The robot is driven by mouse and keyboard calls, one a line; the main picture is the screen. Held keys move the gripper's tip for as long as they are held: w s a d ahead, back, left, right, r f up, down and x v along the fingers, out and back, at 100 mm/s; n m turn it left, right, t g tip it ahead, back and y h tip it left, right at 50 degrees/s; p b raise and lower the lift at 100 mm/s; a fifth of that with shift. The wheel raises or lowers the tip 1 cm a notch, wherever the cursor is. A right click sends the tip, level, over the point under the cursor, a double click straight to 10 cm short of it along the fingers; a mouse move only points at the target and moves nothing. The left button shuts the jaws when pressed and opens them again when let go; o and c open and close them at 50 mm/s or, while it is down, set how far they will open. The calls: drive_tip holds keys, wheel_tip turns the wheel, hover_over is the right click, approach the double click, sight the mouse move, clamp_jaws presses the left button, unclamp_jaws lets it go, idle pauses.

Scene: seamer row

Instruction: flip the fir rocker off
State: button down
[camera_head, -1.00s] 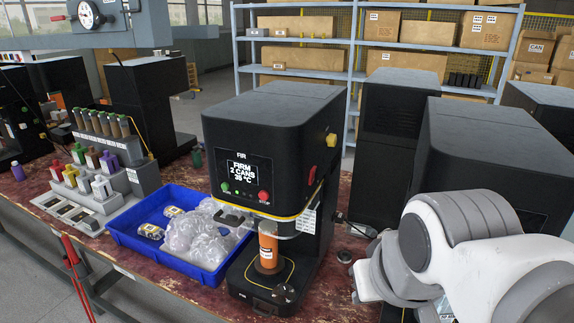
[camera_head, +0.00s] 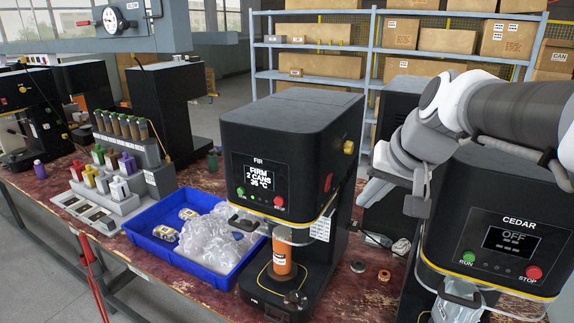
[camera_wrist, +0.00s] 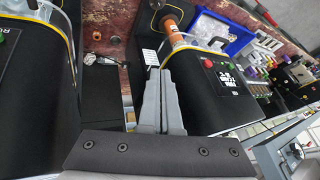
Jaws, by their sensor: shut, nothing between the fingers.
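The black FIR machine (camera_head: 290,130) stands in the middle of the head view. Its screen (camera_head: 260,177) is lit and reads FIRM, 2 CANS, 35 °C. A green button and a red button flank the screen, and a yellow knob (camera_head: 349,147) is on its right side.
The CEDAR machine (camera_head: 490,220), its screen reading OFF, stands close on the right. A blue tray (camera_head: 150,240) of clear bags is left of FIR, with a bottle rack (camera_head: 125,180) beyond. Small parts lie on the bench between the machines.

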sight(329, 183)
drive_tip(key=w+d+m+t, duration=0.1)
drive_tip(key=w+d, duration=0.4)
drive_tip(key=w, duration=0.5)
drive_tip(key=shift+w+r+m+y, duration=0.3)
drive_tip(key=shift+r+m+y, duration=0.1)
drive_tip(key=shift+r, duration=0.05)
drive_tip(key=w+a+f+p, duration=0.2)
drive_tip(key=w+a+f, duration=0.3)
drive_tip(key=w+f, duration=0.2)
drive_tip(key=shift+w+a+f, duration=0.15)
drive_tip(key=shift+w+a, duration=0.15)
drive_tip(key=shift+w, duration=0.1)
